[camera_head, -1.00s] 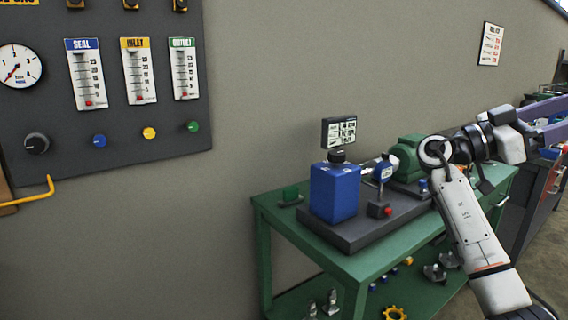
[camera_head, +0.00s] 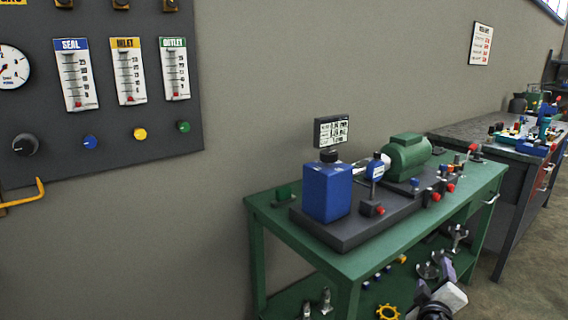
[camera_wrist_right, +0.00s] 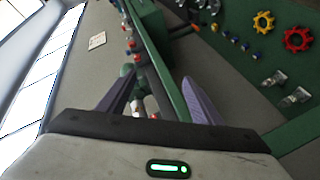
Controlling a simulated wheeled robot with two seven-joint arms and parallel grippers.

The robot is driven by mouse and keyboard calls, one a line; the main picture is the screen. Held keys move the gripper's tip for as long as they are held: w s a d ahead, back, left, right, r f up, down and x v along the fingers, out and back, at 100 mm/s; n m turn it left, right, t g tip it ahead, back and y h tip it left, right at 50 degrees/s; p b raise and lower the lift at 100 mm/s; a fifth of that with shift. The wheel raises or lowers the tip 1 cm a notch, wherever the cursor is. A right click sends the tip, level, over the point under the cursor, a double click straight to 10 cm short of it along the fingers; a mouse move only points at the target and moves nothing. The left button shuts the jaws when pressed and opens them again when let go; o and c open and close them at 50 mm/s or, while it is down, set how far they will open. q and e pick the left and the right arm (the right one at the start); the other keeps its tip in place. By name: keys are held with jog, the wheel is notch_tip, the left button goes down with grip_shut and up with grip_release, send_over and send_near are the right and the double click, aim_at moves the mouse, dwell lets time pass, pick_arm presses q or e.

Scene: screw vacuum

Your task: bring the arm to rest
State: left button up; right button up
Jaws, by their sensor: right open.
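My right arm is low at the bottom right of the head view, in front of the green cart's lower shelf. Only part of the wrist and the right gripper (camera_head: 446,277) shows there, small and partly cut off by the frame edge. In the right wrist view the two purple fingers of the right gripper (camera_wrist_right: 158,88) stand apart with nothing held between them. Green cart framing and pump parts show beyond the fingers, apart from them. My left arm and gripper are not in view.
A gauge panel (camera_head: 110,120) hangs at left. A dark workbench (camera_head: 480,131) stands at right.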

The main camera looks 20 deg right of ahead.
jog(key=s+a+f+n+g+y, duration=0.1)
jog(key=s+a+f+n+y, duration=0.2)
jog(key=a+f, duration=0.4)
jog(key=s+a+f+y, duration=0.4)
jog(key=s+f, duration=0.2)
jog(key=f, duration=0.2)
jog(key=s+a+f+n+g+y, duration=0.1)
jog(key=s+a+f+y, duration=0.25)
jog(key=s+a, duration=0.4)
jog(key=s+a+f+g+y, duration=0.2)
jog(key=s+a+f+y, duration=0.15)
jog(key=s+a, duration=0.4)
jog(key=a+r+m+t+p, duration=0.1)
jog(key=a+m, duration=0.4)
jog(key=a, duration=0.6)
jog(key=shift+w, duration=0.35)
jog(key=shift+r, duration=0.1)
